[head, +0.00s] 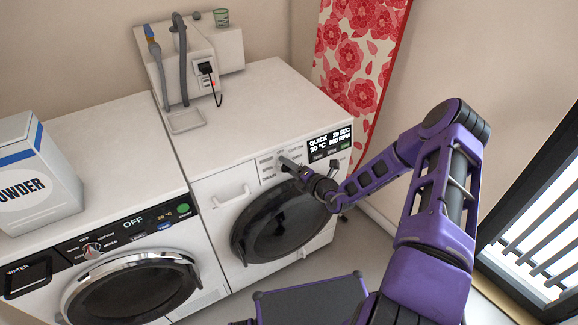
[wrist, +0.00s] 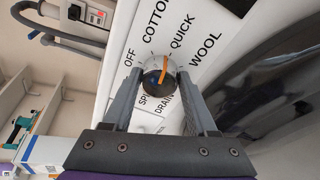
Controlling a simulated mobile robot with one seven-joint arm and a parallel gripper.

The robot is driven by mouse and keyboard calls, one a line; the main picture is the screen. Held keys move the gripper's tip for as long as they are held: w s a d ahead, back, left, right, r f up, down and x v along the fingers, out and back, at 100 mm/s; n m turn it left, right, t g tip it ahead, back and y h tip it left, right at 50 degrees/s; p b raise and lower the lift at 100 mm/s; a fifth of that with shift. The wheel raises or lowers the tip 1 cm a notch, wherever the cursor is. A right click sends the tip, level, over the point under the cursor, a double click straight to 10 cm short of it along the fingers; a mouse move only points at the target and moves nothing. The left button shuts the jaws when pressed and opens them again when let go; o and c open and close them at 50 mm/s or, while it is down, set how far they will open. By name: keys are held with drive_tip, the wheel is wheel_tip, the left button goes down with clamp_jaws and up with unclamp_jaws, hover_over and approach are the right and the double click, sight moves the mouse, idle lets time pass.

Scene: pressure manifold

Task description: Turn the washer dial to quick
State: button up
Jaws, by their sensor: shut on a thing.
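The right-hand washer (head: 216,185) has a dark round door and a control panel at its top right. Its dial (wrist: 150,84), with an orange pointer, sits among the labels OFF, COTTON, QUICK, WOOL, DRAIN and SPIN. The pointer aims towards QUICK. The washer display (head: 330,143) reads QUICK, 30 °C and 800 RPM. My gripper (head: 290,163) is at the panel, and its fingers hide most of the dial in the head view. In the wrist view my gripper (wrist: 158,74) is shut on the dial, one finger on each side.
A second machine (head: 130,262) on the left shows OFF and has its own dial. A powder box (head: 38,180) stands on it. A grey pipe and plug unit (head: 190,70) is at the back wall. A red floral board (head: 358,50) stands behind the right washer, beyond my arm.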

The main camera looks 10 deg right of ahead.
drive_tip(key=shift+f+m, duration=0.1)
drive_tip(key=shift+m, duration=0.7)
drive_tip(key=o, duration=1.4)
drive_tip(key=shift+c, duration=0.2)
drive_tip(key=v, duration=1.7)
drive_tip(key=shift+s, duration=0.35)
drive_tip(key=shift+a+f, duration=0.1)
